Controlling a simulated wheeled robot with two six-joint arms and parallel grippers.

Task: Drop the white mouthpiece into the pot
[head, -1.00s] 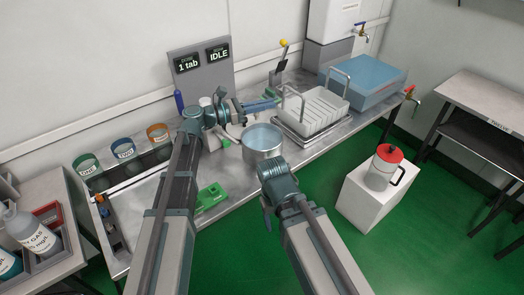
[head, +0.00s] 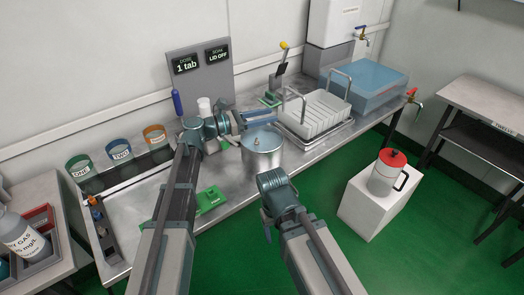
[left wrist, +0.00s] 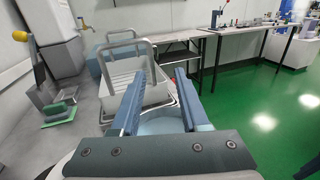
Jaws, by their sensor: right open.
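The metal pot (head: 263,160) stands on the steel bench, holding light blue liquid; its rim and liquid also show in the left wrist view (left wrist: 163,123). A small pale item (head: 258,144) shows at the pot's mouth; it is too small to tell whether it is the white mouthpiece. My left gripper (head: 272,117) is over the back of the pot. In the left wrist view its two fingers (left wrist: 158,88) are apart with nothing between them. My right gripper (head: 267,232) is open, low in front of the bench and away from the pot.
A rack with white plates (head: 318,110) stands right of the pot, beside a blue tank (head: 365,85). A green block (head: 210,198) lies front left. Labelled cups (head: 119,150) line the left side. A red-topped jug (head: 388,172) stands on a white block.

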